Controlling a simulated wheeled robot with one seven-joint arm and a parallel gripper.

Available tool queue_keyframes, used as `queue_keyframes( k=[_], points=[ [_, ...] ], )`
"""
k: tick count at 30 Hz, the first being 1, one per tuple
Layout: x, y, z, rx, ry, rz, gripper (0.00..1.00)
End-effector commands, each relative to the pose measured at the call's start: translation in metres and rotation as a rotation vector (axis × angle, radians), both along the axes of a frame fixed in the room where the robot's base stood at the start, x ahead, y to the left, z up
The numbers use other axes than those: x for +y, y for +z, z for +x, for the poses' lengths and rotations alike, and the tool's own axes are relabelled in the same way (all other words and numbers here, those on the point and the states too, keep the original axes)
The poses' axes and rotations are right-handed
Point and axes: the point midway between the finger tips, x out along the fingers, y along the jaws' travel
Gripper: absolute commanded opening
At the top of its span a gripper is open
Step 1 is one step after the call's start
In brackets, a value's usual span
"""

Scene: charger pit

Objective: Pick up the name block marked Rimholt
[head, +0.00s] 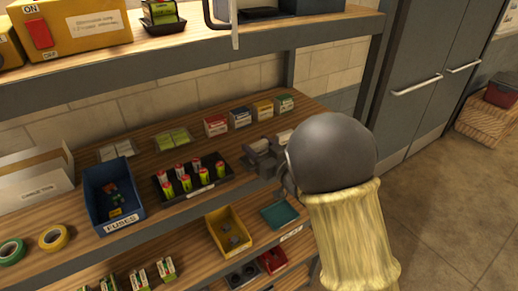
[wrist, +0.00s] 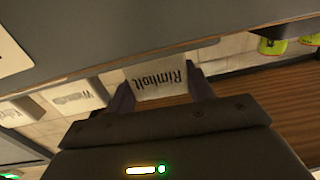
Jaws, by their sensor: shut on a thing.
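The cream name block marked Rimholt (wrist: 163,80) sits between the two dark fingers of my gripper (wrist: 162,92) in the wrist view. Its lettering is upside down there. My gripper is shut on it, with a finger against each side. In the head view my gripper (head: 264,158) is over the right part of the middle shelf, near the small coloured boxes. Small pale blocks show beside it there, but I cannot read them. A second pale block with lettering (wrist: 75,97) stands to the left in the wrist view; its word is only partly readable.
A black battery tray (head: 193,180), a blue fuse bin (head: 112,196) and several small boxes (head: 240,117) share the shelf (head: 150,215). The upper shelf (head: 190,55) hangs close above my arm. A yellow bin (head: 229,230) and a teal bin (head: 280,215) are below.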

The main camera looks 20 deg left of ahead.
Motion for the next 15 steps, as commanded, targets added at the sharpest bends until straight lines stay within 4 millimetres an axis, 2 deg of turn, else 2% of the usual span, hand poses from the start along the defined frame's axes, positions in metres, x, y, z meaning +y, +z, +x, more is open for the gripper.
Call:
queue_keyframes(
  k=[8,15],
  points=[
    [0.000,0.028,0.000,-0.006,0.000,0.004,0.30],
    [0.000,0.070,0.000,-0.007,0.000,0.004,0.30]
  ],
)
